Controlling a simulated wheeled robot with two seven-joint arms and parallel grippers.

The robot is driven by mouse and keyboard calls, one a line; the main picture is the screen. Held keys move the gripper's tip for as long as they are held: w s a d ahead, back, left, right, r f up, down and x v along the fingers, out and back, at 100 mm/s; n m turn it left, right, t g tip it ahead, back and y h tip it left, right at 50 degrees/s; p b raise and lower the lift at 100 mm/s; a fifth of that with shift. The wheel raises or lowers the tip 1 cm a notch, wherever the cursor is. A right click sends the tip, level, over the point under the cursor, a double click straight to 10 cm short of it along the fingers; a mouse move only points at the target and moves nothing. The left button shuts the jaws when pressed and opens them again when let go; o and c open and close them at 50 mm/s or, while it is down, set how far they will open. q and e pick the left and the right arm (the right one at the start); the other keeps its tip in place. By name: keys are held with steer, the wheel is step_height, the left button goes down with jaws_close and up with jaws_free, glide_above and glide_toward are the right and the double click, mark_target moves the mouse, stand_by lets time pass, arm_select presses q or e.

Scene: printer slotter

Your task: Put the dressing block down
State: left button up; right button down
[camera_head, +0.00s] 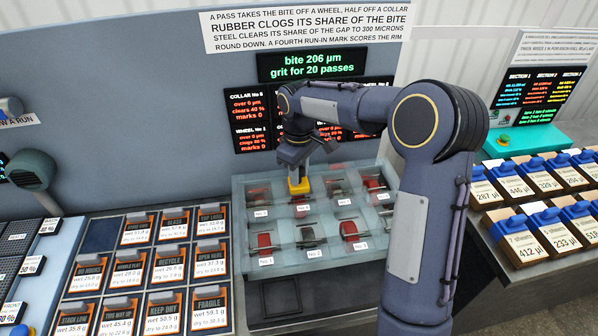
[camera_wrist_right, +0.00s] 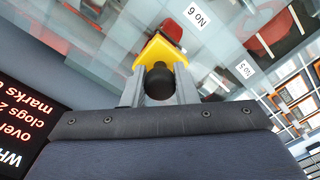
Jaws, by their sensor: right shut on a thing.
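My right gripper (camera_head: 297,168) is shut on a yellow block with a round black knob, which I take to be the dressing block (camera_head: 299,187). In the right wrist view the gripper's two fingers (camera_wrist_right: 158,88) stand on either side of the black knob, and the yellow block (camera_wrist_right: 160,50) lies beyond it. The block is at the back row of a clear-walled case (camera_head: 238,225), near the compartments labelled No 5 and No 6. I cannot tell whether the block touches the case. My left gripper is not in view.
The case holds several red pieces and one dark piece (camera_head: 308,237) in numbered compartments. A rack of labelled cards (camera_head: 124,272) is at the left, with an empty dark slot (camera_head: 102,235). Blue-clipped sheet blocks (camera_head: 522,240) are at the right. A panel with screens (camera_head: 325,67) rises behind.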

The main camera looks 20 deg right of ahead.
steer(key=shift+f, duration=0.35)
steer(key=shift+f, duration=0.15)
steer(key=c, duration=1.1)
jaws_free()
steer(key=shift+c, duration=0.2)
